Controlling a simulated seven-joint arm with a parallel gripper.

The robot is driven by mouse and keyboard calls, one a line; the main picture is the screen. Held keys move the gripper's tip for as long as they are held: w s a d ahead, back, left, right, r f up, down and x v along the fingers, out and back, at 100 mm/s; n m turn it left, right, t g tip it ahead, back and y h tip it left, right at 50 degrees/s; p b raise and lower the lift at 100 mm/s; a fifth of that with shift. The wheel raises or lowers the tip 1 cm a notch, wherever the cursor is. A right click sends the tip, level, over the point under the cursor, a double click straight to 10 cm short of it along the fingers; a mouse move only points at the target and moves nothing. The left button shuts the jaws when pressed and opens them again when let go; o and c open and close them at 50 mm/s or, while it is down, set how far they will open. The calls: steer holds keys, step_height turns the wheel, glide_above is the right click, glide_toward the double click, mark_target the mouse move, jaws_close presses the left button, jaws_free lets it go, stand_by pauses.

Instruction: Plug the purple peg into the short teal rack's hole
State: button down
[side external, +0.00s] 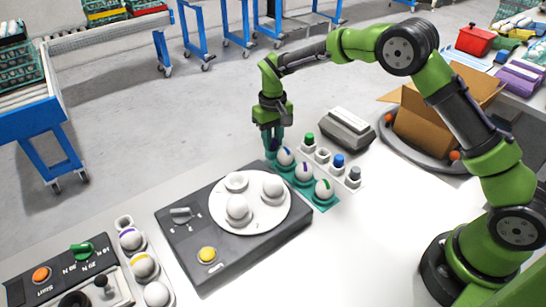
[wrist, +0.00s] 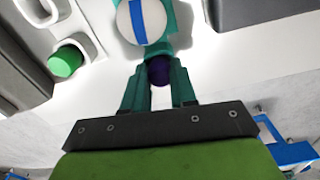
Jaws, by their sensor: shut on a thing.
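My gripper (side external: 271,150) points down at the far end of the short teal rack (side external: 319,204). Its teal fingers (wrist: 158,85) are shut on a dark purple peg (wrist: 158,72), which shows between them in the wrist view. The peg is right beside a white egg with a blue stripe (wrist: 147,20), the rack's end egg, also seen in the side view (side external: 285,156). Eggs with a purple stripe (side external: 303,172) and a green stripe (side external: 323,190) sit along the rack. The fingers hide the rack's end hole, so I cannot tell whether the peg is in it.
A white rack beside it holds a green peg (side external: 309,139), a blue peg (side external: 338,161) and a grey one (side external: 354,175). A grey device (side external: 346,130) stands behind. A dark box with a white turntable (side external: 265,222) is at the left. Table at the front right is clear.

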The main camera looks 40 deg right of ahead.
steer(key=c, duration=0.8)
jaws_free()
step_height(320, 180, up, 17)
steer(key=shift+f, duration=0.1)
steer(key=shift+r, duration=1.75)
stand_by(3.0)
